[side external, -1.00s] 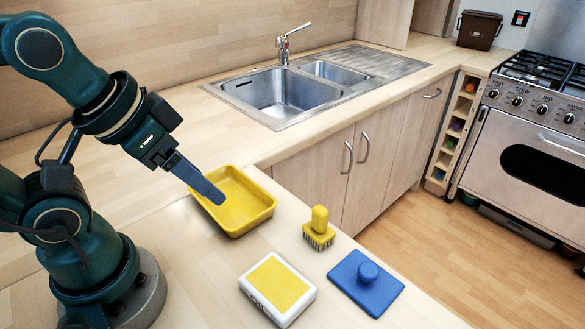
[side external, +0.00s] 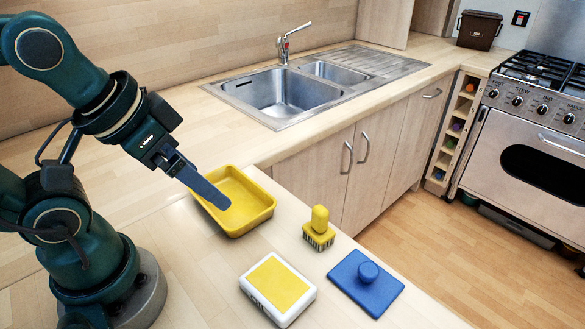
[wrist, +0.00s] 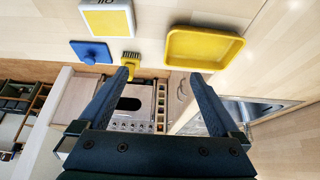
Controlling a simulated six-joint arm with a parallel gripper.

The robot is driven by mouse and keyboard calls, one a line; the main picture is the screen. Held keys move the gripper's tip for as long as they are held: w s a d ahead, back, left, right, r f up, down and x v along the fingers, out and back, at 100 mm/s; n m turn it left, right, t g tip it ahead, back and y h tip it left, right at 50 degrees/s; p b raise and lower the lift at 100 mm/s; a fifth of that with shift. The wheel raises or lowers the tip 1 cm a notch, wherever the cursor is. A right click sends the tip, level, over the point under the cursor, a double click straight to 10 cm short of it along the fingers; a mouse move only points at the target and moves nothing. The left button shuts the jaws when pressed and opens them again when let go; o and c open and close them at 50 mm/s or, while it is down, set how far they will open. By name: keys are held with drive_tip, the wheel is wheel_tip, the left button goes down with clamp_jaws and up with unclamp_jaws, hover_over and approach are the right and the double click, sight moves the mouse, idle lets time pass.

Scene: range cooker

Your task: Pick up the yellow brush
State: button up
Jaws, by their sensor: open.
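The yellow brush (side external: 319,229) stands upright on the wooden counter, bristles down, near the counter's edge. It also shows in the wrist view (wrist: 130,59), above the left finger's tip and a little beyond it. My gripper (side external: 226,205) hangs over the yellow tray, to the left of the brush and apart from it. In the wrist view my gripper (wrist: 158,73) has its two fingers spread wide with nothing between them. In the side view one finger mostly hides the other.
A yellow tray (side external: 262,213) lies left of the brush. A white-framed yellow block (side external: 277,285) and a blue block with a round knob (side external: 366,285) lie in front of it. A sink (side external: 275,92) is set into the counter behind. The counter's edge runs just right of the brush.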

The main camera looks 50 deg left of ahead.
drive_tip(key=shift+r, duration=0.1)
drive_tip(key=w+r, duration=0.4)
drive_tip(key=w, duration=0.1)
drive_tip(key=g, duration=0.4)
approach(321, 209)
drive_tip(key=w+a+f, duration=0.1)
drive_tip(key=a+f, duration=0.1)
drive_tip(key=shift+m+g, duration=0.3)
drive_tip(key=shift+g, duration=0.4)
drive_tip(key=f, duration=0.2)
drive_tip(key=d+f, duration=0.1)
drive_tip(key=f, duration=0.3)
drive_tip(key=shift+w+d, duration=0.35)
drive_tip(key=shift+s+d+f, duration=0.1)
drive_tip(key=shift+s+f, duration=0.05)
drive_tip(key=shift+f, duration=2.6)
drive_tip(key=c, duration=1.5)
drive_tip(key=shift+o, duration=0.2)
drive_tip(key=shift+r, duration=0.1)
